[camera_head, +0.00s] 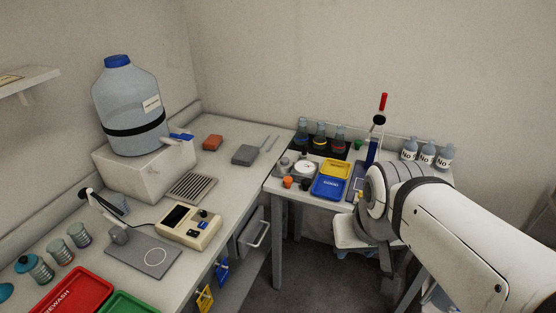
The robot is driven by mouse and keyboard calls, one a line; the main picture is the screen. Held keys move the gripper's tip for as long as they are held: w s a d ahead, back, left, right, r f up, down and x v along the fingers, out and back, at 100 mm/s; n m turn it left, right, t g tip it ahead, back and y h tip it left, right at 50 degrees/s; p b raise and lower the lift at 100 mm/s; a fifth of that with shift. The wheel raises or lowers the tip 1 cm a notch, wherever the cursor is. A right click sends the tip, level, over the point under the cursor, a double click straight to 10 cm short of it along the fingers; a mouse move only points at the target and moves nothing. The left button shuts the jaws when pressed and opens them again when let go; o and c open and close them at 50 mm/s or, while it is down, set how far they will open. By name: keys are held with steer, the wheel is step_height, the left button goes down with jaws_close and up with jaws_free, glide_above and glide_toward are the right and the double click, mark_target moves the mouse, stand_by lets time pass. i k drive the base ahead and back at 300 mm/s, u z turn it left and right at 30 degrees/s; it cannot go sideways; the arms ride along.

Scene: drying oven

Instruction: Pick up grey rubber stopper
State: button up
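A small dark grey piece (305,184), which looks like the grey rubber stopper, stands near the front left edge of the right table (310,198). It is beside a small orange piece (288,182) and left of the blue tray (329,187). It is too small to make out its exact shape. My gripper (376,228) is at the end of my white arm, to the right of the stopper and apart from it. The wrist hides part of the table's right side. The fingertips are not clear, so I cannot tell how they stand.
A yellow tray (337,168), a round dial device (305,168), flasks (320,134) and a tall red-topped item (382,103) crowd the right table. White-labelled bottles (427,153) stand behind my arm. The left bench holds a large jug (132,100) and instruments.

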mark_target(284, 161)
steer(key=u, duration=0.2)
steer(key=i, duration=0.95)
steer(key=u, duration=1.6)
steer(key=k, duration=0.75)
steer(key=z, duration=0.85)
